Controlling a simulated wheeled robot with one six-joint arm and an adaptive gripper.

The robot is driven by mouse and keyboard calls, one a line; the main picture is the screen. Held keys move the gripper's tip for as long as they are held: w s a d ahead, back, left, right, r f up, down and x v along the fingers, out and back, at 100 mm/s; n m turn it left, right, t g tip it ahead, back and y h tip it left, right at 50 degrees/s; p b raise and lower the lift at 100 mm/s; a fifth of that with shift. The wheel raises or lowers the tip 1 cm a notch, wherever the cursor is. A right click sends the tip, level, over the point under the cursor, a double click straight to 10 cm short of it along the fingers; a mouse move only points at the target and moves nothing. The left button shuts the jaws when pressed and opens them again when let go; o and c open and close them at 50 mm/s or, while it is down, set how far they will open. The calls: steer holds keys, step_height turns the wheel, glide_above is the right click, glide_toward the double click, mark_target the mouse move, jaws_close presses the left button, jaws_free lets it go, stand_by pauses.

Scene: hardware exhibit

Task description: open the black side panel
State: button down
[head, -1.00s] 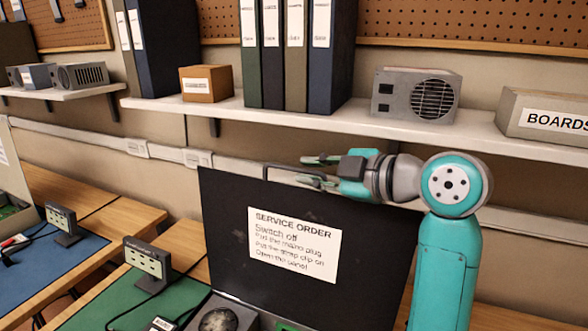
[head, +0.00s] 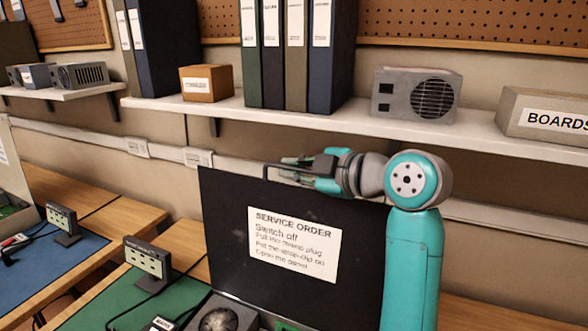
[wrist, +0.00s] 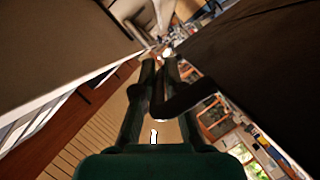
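The black side panel (head: 225,225) stands upright in the head view, with a white service order sheet (head: 295,245) on its face. A thin dark handle (head: 266,169) shows at its top edge. My gripper (head: 284,169) is at the panel's top, its fingers pointing left and close to the handle. The fingers look open, one above the other. In the wrist view the two fingers (wrist: 159,65) have a gap between them. A dark curved bar (wrist: 200,103), probably the handle, crosses near the right finger. The panel (wrist: 260,45) fills the upper right there. Contact is unclear.
A shelf (head: 345,118) runs above and behind my gripper, holding binders (head: 290,60), a grey power supply (head: 415,95) and a box marked BOARDS (head: 545,118). A socket block (head: 148,260) stands on a green mat (head: 185,285) left of the panel.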

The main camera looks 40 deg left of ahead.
steer(key=s+d+n, duration=0.1)
steer(key=s, duration=0.6)
steer(key=shift+s+d+n+t+y, duration=0.25)
steer(key=shift+d+n+t+y, duration=0.05)
steer(key=shift+d, duration=0.1)
steer(key=shift+f, duration=0.1)
steer(key=c, duration=1.5)
jaws_free()
steer(key=v, duration=1.2)
